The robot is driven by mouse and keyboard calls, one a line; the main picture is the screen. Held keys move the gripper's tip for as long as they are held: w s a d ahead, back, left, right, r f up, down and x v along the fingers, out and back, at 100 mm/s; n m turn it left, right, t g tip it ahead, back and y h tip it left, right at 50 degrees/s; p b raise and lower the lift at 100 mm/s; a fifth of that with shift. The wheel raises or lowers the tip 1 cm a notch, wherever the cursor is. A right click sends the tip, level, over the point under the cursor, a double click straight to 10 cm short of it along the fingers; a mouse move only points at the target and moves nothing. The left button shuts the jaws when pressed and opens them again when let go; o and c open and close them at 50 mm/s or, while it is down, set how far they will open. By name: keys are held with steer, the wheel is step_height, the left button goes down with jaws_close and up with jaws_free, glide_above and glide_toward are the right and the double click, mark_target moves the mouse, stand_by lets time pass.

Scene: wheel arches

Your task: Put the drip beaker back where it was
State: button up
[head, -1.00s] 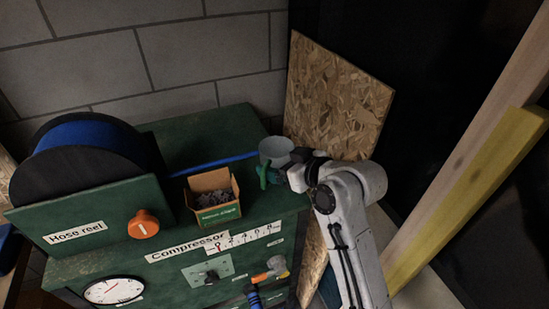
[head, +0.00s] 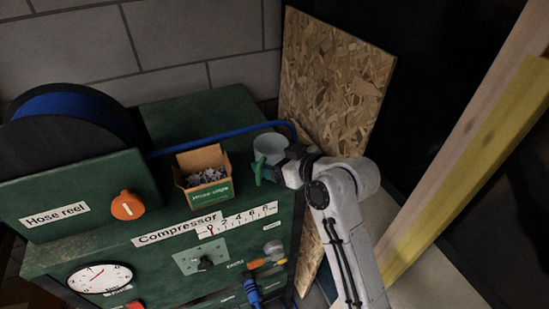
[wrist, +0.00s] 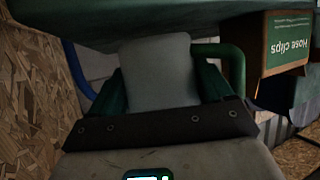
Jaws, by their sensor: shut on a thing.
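The drip beaker (head: 269,148) is a pale grey cup with a green handle (head: 262,172). It is upright at the right end of the green compressor top, beside the box of hose clips. My gripper (head: 283,167) is shut on the beaker from the right and near side. In the wrist view the beaker (wrist: 160,72) sits between the two dark green fingers, its handle (wrist: 236,66) to the right. Its end meets the green surface at the top of that view; I cannot tell whether they touch.
The open hose clips box (head: 205,190) stands just left of the beaker. A blue hose (head: 225,134) runs behind the beaker from the hose reel (head: 65,125). A chipboard sheet (head: 333,80) leans close behind at right. Timber posts (head: 470,150) stand further right.

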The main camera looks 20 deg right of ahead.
steer(key=shift+f+b, duration=0.4)
steer(key=shift+f, duration=0.2)
steer(key=o, duration=1.1)
steer(key=shift+s, duration=0.1)
steer(key=b+v, duration=0.1)
steer(key=v, duration=0.9)
steer(key=shift+s+r, duration=0.2)
steer(key=shift+s, duration=0.05)
steer(key=s+f+m+g+h, duration=0.1)
steer(key=s+f+g, duration=0.2)
steer(key=s+f, duration=0.35)
steer(key=s+f+m+g+h, duration=0.2)
steer(key=s+f, duration=0.1)
steer(key=f, duration=0.6)
steer(key=s+d+f+g, duration=0.1)
steer(key=s+f+g, duration=0.1)
steer(key=s, duration=0.3)
steer(key=s+d+f+m+g+h, duration=0.1)
steer(key=s+f+g, duration=0.1)
steer(key=s+f, duration=0.3)
steer(key=s+d+f+m+g+h, duration=0.1)
steer(key=s+f+g, duration=0.1)
steer(key=s, duration=0.5)
steer(key=shift+s+d+f, duration=0.2)
steer(key=shift+f, duration=0.55)
